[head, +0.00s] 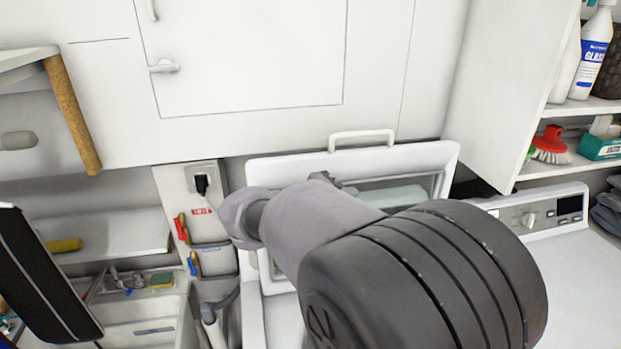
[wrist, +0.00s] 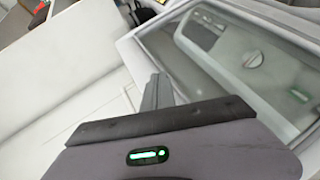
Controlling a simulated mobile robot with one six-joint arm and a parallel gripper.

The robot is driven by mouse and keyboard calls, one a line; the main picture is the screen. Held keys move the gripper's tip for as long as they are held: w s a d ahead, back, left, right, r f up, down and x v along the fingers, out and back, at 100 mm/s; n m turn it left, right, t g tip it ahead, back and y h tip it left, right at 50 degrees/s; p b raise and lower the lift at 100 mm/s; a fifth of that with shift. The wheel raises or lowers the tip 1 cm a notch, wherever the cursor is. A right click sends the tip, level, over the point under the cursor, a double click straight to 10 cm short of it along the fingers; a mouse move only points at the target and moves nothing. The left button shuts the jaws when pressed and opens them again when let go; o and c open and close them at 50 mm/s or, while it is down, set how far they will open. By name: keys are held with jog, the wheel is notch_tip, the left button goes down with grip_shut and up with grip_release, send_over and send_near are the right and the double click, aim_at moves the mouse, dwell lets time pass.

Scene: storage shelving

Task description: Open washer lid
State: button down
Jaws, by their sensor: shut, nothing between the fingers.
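The washer lid (head: 290,172) is a white frame with a glass window (head: 400,190) and a white loop handle (head: 362,138) on its upper edge. In the head view it appears raised, its handle edge up against the white cabinet front. My arm covers much of its middle and lower part. My gripper (head: 346,186) is shut and empty, close in front of the window; contact cannot be told. In the wrist view, the gripper fingers (wrist: 157,92) point at the lid's frame edge, with the glass (wrist: 235,60) to the right.
A control panel (head: 545,212) with a knob is at the right. An open shelf at upper right holds a spray bottle (head: 592,50) and a red brush (head: 551,145). A wall socket with a black plug (head: 201,184) and hanging tools are left of the lid. Cabinets close off the back.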

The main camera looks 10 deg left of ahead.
aim_at(320, 155)
jog(key=a+r+n+t+y+b, duration=0.1)
jog(key=a+r+n+t+y, duration=0.2)
jog(key=a+r+n+t, duration=0.5)
jog(key=w+g, duration=0.1)
jog(key=w, duration=0.2)
jog(key=w+f+m+g, duration=0.1)
jog(key=w, duration=0.5)
jog(key=shift+w+f+g+p, duration=0.3)
jog(key=shift+w+g, duration=0.1)
jog(key=shift+m, duration=0.3)
jog(key=shift+s, duration=0.1)
jog(key=shift+s+d+f+b, duration=0.15)
jog(key=shift+f+b, duration=0.15)
jog(key=shift+b, duration=0.5)
jog(key=s+d+m+t+b, duration=0.1)
jog(key=s+d+b, duration=0.2)
jog(key=s+b, duration=0.5)
jog(key=b, duration=0.5)
jog(key=shift+d+t, duration=0.3)
jog(key=shift+d, duration=0.1)
jog(key=shift+f+m, duration=0.1)
jog(key=shift+m, duration=0.2)
